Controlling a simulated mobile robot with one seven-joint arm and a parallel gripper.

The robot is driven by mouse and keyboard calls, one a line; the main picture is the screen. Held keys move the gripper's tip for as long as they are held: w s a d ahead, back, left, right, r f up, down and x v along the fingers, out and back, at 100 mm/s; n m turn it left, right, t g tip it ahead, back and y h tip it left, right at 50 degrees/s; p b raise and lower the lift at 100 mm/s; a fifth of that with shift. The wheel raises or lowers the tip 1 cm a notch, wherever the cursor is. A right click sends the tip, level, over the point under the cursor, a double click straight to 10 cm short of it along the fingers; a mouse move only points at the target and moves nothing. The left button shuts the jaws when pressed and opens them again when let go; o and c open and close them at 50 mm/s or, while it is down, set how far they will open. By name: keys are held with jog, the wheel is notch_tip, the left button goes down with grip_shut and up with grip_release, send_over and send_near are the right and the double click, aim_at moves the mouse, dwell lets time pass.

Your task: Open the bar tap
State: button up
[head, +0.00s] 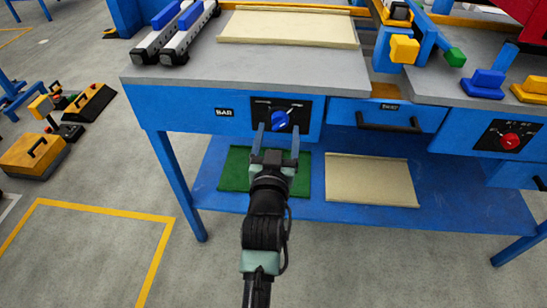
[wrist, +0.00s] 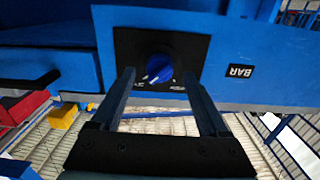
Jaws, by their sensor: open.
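The bar tap is a blue round knob (head: 280,119) with a white pointer mark, on a black plate (head: 299,106) in the blue front of the bench. A BAR label (head: 224,112) is left of it. In the wrist view the knob (wrist: 159,66) shows between the fingertips, with the BAR label (wrist: 240,71) to the right. My gripper (head: 278,130) is open and empty in front of the knob, its fingers pointing at the panel, one on each side. Whether the fingertips touch the knob or plate I cannot tell.
A blue drawer with a dark handle (head: 389,123) is right of the tap. Farther right is a red knob (head: 510,141) on a black plate. A lower shelf below holds a green sheet (head: 233,171) and a beige sheet (head: 370,180). The floor at left front is clear.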

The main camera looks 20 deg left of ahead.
jog(key=v, duration=1)
jog(key=shift+s+p, duration=0.35)
jog(key=shift+r, duration=0.1)
